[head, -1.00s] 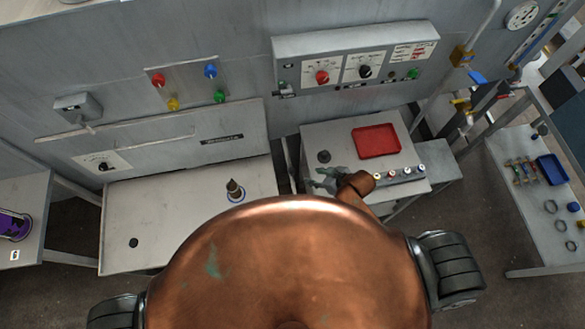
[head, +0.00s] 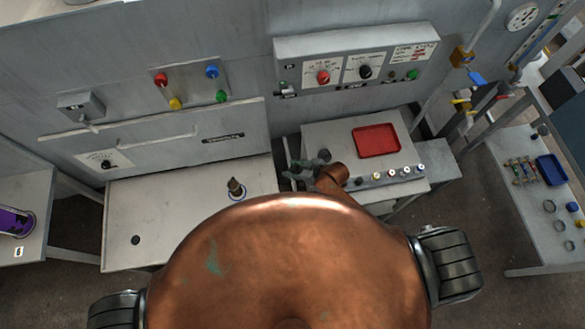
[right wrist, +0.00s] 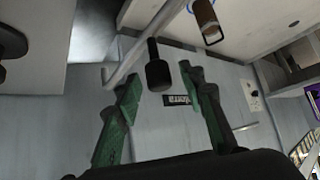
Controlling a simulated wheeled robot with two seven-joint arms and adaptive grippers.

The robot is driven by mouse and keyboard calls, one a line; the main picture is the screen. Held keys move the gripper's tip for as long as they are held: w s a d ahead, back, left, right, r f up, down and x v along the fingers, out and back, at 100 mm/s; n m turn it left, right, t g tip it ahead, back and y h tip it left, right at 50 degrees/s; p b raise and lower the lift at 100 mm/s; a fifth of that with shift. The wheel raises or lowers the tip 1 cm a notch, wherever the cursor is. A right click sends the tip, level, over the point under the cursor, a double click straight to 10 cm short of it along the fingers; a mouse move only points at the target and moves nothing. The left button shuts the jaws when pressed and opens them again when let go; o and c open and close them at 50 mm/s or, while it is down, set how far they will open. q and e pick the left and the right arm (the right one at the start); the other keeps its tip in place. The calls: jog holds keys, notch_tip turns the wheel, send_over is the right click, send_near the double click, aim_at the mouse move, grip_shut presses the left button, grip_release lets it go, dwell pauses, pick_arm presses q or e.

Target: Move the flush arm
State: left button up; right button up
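The flush arm appears to be the black-handled lever (right wrist: 157,70) in the right wrist view. Its dark grip hangs on a thin stem in the gap between my right gripper's fingers. My right gripper (right wrist: 160,92) is open, with worn green fingers on either side of the handle; I see no contact. In the head view my right gripper (head: 306,166) is at the left edge of the right-hand bench, near the gap between the two benches. The lever is not clearly made out there. My left gripper is not in view.
A control panel (head: 345,72) is on the wall behind.

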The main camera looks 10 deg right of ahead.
jog(key=shift+c, duration=0.7)
grip_shut()
